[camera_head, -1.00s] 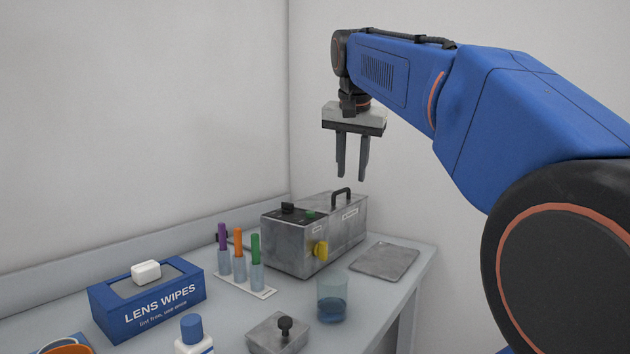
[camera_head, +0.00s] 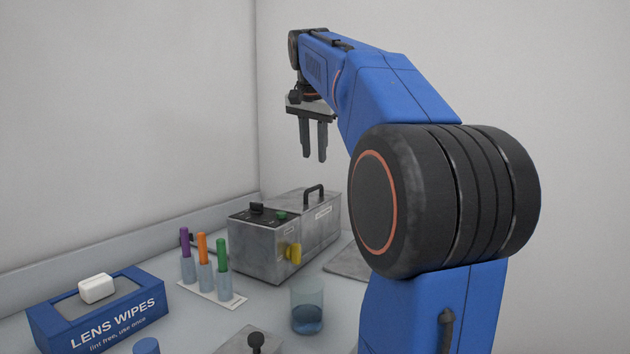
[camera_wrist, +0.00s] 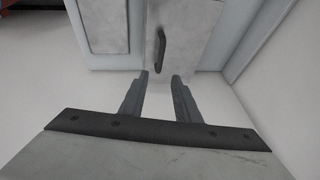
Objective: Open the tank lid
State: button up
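The tank is a grey metal box (camera_head: 262,250) on the bench, with a black panel, a green button and a yellow knob. Its lid (camera_head: 297,204) lies flat and closed on top, with a black arched handle (camera_head: 314,190). My gripper (camera_head: 313,158) hangs above the lid handle, pointing down, open and empty. In the wrist view the gripper (camera_wrist: 160,78) has its two fingers apart. The handle (camera_wrist: 161,46) shows beyond the fingertips on the lid (camera_wrist: 197,25), with nothing between the fingers.
A grey plate (camera_head: 347,262) lies right of the tank, partly behind my arm. A beaker of blue liquid (camera_head: 307,314), a rack of coloured-topped vials (camera_head: 224,290) and a lens wipes box (camera_head: 105,320) stand in front and left. Walls (camera_head: 150,100) rise behind the bench.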

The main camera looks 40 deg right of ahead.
aim_at(316, 188)
jog(key=x, duration=1)
grip_shut()
